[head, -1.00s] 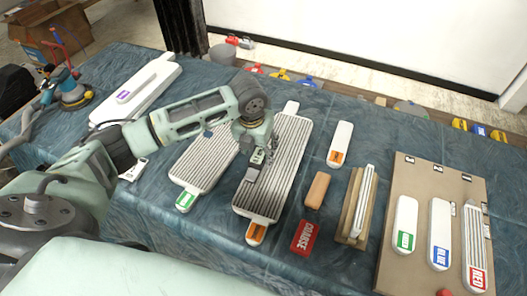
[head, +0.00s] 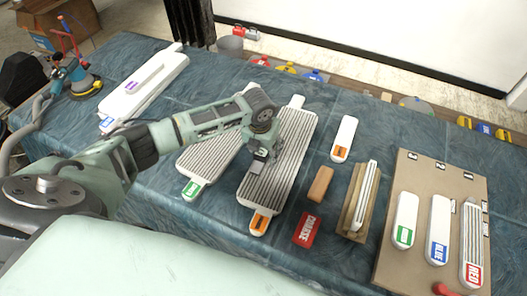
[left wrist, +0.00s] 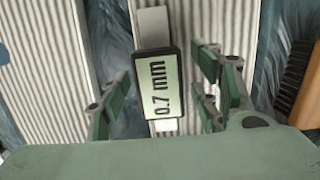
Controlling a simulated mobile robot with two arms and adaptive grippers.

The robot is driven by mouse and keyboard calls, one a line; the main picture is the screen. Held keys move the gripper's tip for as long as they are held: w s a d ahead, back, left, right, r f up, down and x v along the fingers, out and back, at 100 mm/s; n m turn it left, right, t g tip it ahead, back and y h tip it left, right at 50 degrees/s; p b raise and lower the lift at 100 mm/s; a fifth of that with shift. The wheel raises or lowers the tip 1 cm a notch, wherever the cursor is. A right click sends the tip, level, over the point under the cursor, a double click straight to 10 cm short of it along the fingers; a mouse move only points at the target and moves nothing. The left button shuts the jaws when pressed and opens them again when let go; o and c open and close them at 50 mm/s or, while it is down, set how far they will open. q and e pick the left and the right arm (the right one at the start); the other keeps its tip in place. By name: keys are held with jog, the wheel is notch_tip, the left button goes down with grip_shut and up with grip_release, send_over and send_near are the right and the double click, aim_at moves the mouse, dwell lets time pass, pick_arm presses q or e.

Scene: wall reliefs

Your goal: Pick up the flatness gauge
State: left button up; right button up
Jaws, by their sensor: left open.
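The flatness gauge shows in the left wrist view as a dark-framed display (left wrist: 158,84) reading "0.7 mm", with a white bar (left wrist: 153,27) running up from it. It lies over the ribbed panels. My left gripper (left wrist: 161,88) is open, with green fingers on either side of the display; I see no clear contact. In the head view my left gripper (head: 262,157) is over the orange-tagged ribbed panel (head: 285,150) and largely hides the gauge. My right gripper is not in view.
A green-tagged ribbed panel (head: 207,155) lies to the left. A brown block (head: 320,184), a red "COARSE" block (head: 307,231) and a wooden holder (head: 352,214) lie to the right. A board (head: 420,175) carries several tagged pieces. Blue cloth is bare along the front.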

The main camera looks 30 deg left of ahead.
pick_arm(q)
grip_shut()
dwell(0.4)
jog(key=shift+r, duration=0.15)
jog(key=shift+w+r, duration=0.1)
jog(key=shift+r, duration=0.45)
notch_tip(320, 180, up, 3)
jog(key=shift+f+b, duration=0.1)
jog(key=shift+b, duration=0.7)
jog(key=s+d+r+b, duration=0.2)
jog(key=d+r, duration=0.5)
jog(key=d, duration=0.4)
jog(key=shift+d, duration=0.25)
